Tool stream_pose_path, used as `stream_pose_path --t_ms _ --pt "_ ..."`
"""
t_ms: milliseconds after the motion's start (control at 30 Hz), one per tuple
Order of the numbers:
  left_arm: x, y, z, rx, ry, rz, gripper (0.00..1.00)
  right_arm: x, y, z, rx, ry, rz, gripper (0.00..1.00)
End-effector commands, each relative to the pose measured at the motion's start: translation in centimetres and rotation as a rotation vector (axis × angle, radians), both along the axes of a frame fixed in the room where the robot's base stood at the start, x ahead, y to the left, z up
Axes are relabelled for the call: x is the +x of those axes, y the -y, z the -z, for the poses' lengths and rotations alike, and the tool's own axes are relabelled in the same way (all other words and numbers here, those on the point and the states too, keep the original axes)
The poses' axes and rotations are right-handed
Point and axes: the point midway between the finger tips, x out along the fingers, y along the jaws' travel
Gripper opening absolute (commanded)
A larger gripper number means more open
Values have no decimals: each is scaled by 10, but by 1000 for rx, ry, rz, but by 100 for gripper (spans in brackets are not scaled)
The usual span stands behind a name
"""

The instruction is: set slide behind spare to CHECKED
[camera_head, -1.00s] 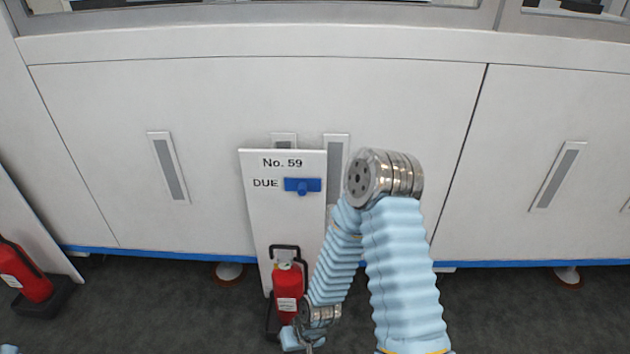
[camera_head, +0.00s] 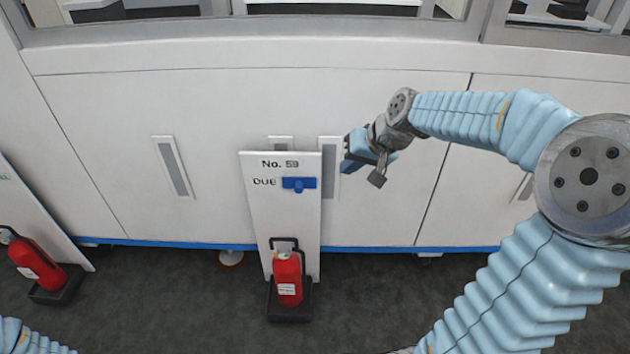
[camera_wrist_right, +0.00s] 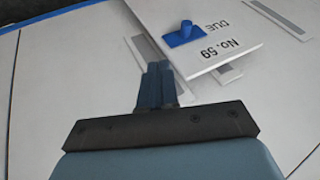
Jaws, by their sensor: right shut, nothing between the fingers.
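The white board marked "No. 59" (camera_head: 275,215) stands upright behind a red fire extinguisher (camera_head: 288,280). The blue slide (camera_head: 299,184) with its knob sits near the board's top, right of the word "DUE"; whatever lies under the slide is hidden. The slide (camera_wrist_right: 184,35) and board (camera_wrist_right: 215,50) also show in the right wrist view. My right gripper (camera_head: 350,158) is shut and empty, to the right of the board's upper edge and apart from the slide. In the right wrist view its fingers (camera_wrist_right: 157,85) are together. My left gripper is not in view.
Another red extinguisher (camera_head: 33,262) stands in front of a second white board at the left. White cabinet panels (camera_head: 220,110) with grey recessed handles stand behind. The dark floor (camera_head: 180,310) between the extinguishers is clear.

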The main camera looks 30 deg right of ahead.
Motion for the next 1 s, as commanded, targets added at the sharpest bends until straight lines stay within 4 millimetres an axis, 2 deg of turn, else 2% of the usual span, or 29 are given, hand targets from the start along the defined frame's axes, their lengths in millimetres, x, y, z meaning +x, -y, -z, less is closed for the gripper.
stream_pose_path --t_ms 167,600,800,1000 --pt "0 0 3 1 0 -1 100 7 -3 12 1 -3 -2 0" --pt "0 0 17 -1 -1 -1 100 53 -19 88 0 -4 -2 0" --pt "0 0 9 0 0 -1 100 68 -44 88 -1 -1 -3 0" --pt "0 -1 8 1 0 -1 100 73 -52 91 -1 0 0 0"
